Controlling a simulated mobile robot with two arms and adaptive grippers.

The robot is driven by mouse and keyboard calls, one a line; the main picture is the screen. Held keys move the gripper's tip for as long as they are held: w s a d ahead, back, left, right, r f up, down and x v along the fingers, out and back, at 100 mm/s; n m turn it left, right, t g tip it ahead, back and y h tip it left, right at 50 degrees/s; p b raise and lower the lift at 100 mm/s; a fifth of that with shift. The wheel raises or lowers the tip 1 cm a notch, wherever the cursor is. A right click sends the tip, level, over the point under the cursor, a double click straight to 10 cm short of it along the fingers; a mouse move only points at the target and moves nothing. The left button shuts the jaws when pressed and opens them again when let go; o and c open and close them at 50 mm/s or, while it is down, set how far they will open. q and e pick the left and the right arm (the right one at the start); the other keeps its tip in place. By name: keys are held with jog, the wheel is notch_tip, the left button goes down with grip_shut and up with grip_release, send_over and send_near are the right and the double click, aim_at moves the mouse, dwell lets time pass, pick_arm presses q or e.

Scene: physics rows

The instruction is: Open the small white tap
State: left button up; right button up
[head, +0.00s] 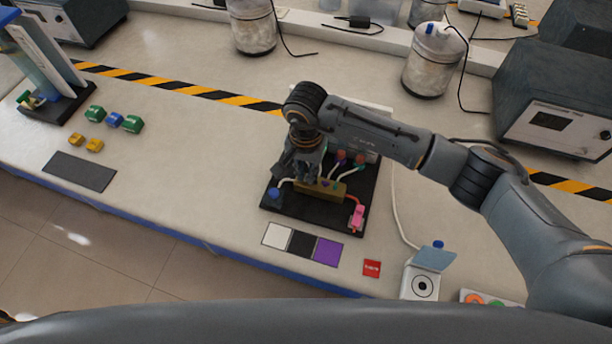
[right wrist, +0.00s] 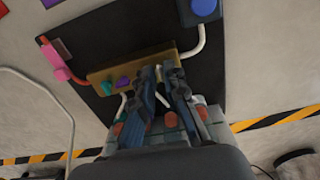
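A brass manifold bar (head: 327,188) sits on a black board (head: 290,208); both also show in the right wrist view, the bar (right wrist: 110,73) and the board (right wrist: 140,27). Small purple (right wrist: 123,83) and teal (right wrist: 106,88) taps are on the bar. A small white piece (right wrist: 159,74), perhaps the white tap, shows between the fingers of my right gripper (right wrist: 158,72). In the head view this gripper (head: 307,180) points down at the bar's left part and hides it. The fingers are close together; their grip is unclear. My left gripper is not in view.
A blue fitting (head: 276,195) with a white hose and a pink fitting (head: 357,214) with a red hose flank the bar. Red-capped parts (head: 341,156) stand behind it. White, black and purple squares (head: 302,243) lie in front.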

jog(key=shift+f, duration=0.2)
jog(key=shift+r+b, duration=0.3)
jog(key=shift+b, duration=0.05)
dwell(0.4)
grip_shut()
